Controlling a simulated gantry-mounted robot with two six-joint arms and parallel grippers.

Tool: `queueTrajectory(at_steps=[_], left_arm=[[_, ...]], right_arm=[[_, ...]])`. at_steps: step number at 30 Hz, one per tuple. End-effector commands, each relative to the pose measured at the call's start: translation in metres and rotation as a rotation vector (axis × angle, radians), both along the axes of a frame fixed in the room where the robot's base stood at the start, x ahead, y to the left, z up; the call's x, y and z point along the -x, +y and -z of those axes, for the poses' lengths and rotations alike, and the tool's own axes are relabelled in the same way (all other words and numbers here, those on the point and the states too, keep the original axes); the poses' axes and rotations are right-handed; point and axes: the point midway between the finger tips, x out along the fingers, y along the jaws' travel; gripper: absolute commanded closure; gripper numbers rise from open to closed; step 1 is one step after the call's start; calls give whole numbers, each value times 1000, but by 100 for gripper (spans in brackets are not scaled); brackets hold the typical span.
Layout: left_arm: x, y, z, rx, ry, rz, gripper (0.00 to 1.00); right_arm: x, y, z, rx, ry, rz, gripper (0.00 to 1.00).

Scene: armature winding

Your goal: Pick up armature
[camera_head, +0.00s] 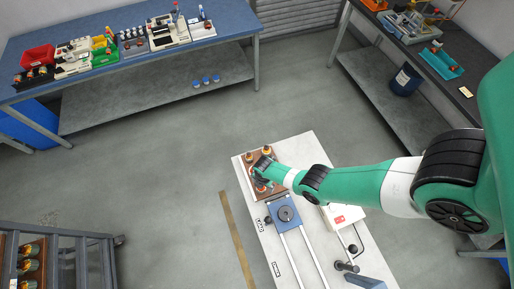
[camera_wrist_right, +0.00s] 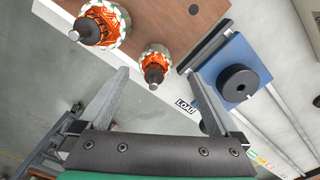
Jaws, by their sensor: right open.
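A brown wooden board (camera_head: 278,159) lies at the far end of the white bench, with several armatures on it. Two armatures with copper-orange windings show near its back edge, one at the left (camera_head: 249,157) and one at the right (camera_head: 267,150). My right gripper (camera_head: 262,173) is over the board and hides part of it. In the right wrist view, a smaller-looking armature (camera_wrist_right: 155,66) appears between the open fingers, and a larger-looking one (camera_wrist_right: 103,24) is left of them. The fingers hold nothing. My left gripper is out of view.
A blue block with a black round disc (camera_head: 285,213) sits on rails beside the board; it also shows in the wrist view (camera_wrist_right: 238,82). A "LOAD" label (camera_wrist_right: 185,106) is near it. A white box (camera_head: 345,215) stands right on the bench. Open floor lies left.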

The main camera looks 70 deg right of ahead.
Motion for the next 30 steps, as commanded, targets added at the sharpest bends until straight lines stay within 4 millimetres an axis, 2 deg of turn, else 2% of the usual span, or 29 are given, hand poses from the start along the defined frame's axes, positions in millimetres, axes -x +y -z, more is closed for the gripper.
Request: queueTrajectory(at_steps=[1, 8, 15, 18, 25, 26, 30], left_arm=[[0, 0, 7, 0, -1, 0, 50], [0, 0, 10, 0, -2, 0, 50], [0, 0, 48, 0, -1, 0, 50], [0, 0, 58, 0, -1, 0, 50], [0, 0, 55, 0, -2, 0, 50], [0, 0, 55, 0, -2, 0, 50], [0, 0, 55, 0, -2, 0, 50]], right_arm=[[0, 0, 7, 0, -1, 1, 2], [0, -1, 10, 0, -1, 2, 2], [1, -5, 50, 0, 0, 14, 2], [2, -6, 60, 0, -1, 17, 2], [2, -6, 57, 1, -2, 18, 2], [2, -6, 57, 0, -1, 17, 6], [2, -6, 57, 0, -1, 17, 31]])
